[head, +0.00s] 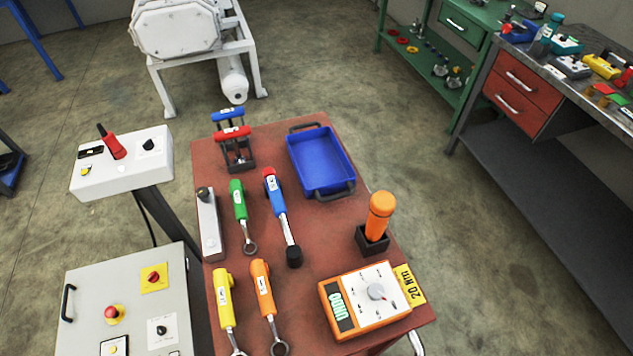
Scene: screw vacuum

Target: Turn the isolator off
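A grey control cabinet (78,283) stands at the lower left. On its face, a red rotary knob on a yellow square plate (154,288) looks like the isolator; the angle of its handle is too small to read. A red mushroom button (112,312) on a yellow base sits to its lower left. A dark selector knob on a white plate (154,334) sits below it. A light panel with a yellow spot (114,347) is cut by the bottom edge. My gripper is not in view.
A red-topped cart (318,226) with wrenches, a blue tray (292,168) and an orange meter (338,303) stands right of the cabinet. A white box with a red lever (125,180) stands behind it on a post. Workbenches line the right; open floor lies between.

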